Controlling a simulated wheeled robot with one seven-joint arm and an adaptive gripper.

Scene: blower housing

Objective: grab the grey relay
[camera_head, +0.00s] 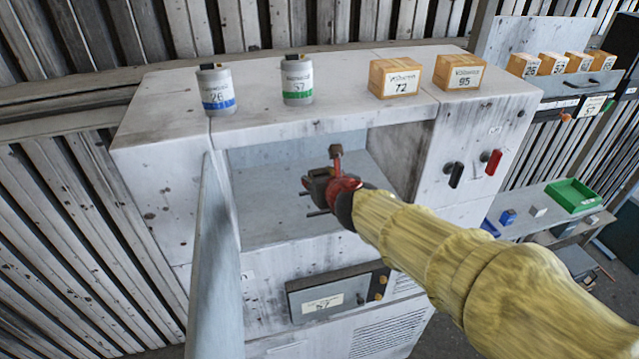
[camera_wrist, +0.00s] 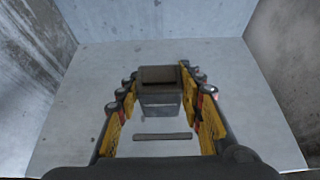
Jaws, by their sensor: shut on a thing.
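The grey relay (camera_wrist: 160,100) is a small dark grey block with a brownish top, seen in the wrist view between the two fingers. My gripper (camera_wrist: 160,103) is shut on it, with yellow-and-black fingers on its left and right sides. In the head view my gripper (camera_head: 310,203) is inside the open compartment of the pale housing (camera_head: 170,185). The relay cannot be clearly made out in the head view. Whether it touches the compartment floor is hard to tell.
Bare compartment walls (camera_wrist: 165,22) stand close on several sides. An open door (camera_head: 212,265) projects at the left. Two canisters and two boxes (camera_head: 395,78) stand on top of the housing. Right, a side table holds a green tray (camera_head: 573,196) and small blocks (camera_head: 538,211).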

